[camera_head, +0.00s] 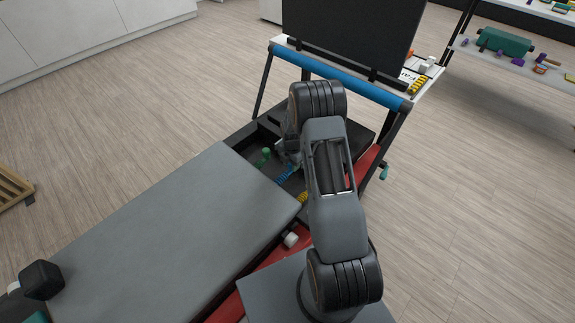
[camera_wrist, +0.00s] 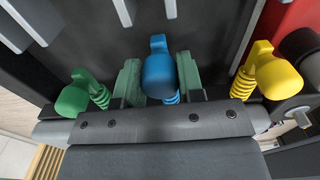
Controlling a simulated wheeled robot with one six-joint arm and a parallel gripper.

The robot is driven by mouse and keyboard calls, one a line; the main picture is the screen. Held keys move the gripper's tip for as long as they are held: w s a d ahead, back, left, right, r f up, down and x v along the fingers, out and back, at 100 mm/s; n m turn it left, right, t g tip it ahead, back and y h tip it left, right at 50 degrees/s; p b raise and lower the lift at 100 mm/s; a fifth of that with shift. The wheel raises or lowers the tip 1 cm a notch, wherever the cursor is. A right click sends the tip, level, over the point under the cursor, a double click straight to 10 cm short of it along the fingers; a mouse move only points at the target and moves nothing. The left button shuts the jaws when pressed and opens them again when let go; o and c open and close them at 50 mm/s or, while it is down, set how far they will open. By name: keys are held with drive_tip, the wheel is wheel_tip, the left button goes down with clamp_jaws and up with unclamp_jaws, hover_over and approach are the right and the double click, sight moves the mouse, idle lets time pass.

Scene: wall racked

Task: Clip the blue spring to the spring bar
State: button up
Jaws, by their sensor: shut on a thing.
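The blue spring (camera_wrist: 160,75) has a rounded blue handle with coils below it. My gripper (camera_wrist: 159,82) is shut on this handle, one grey-green finger on each side. In the head view the blue spring (camera_head: 285,176) shows beside my gripper, inside the black frame end of the reformer. A dark bar with rivets (camera_wrist: 165,125) crosses the wrist view just below the handle; I cannot tell for sure whether it is the spring bar. The lower end of the blue spring is hidden behind it, so I cannot tell whether it touches or is clipped.
A green spring (camera_wrist: 80,92) is left of the blue one and a yellow spring (camera_wrist: 270,75) is right, both close to my fingers. The grey carriage (camera_head: 180,225) fills the lower left. A blue bar (camera_head: 340,72) and black board (camera_head: 352,40) stand beyond.

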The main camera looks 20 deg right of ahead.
drive_tip(key=shift+w+d+b, duration=0.3)
drive_tip(key=shift+w+d, duration=0.1)
drive_tip(key=shift+d, duration=0.5)
drive_tip(key=shift+w+d+b, duration=0.25)
drive_tip(key=shift+w+d, duration=0.15)
drive_tip(key=shift+d, duration=0.45)
drive_tip(key=o, duration=1)
wheel_tip(320, 180, up, 21)
drive_tip(key=p, duration=0.6)
drive_tip(key=shift+p, duration=0.4)
drive_tip(key=shift+f, duration=0.1)
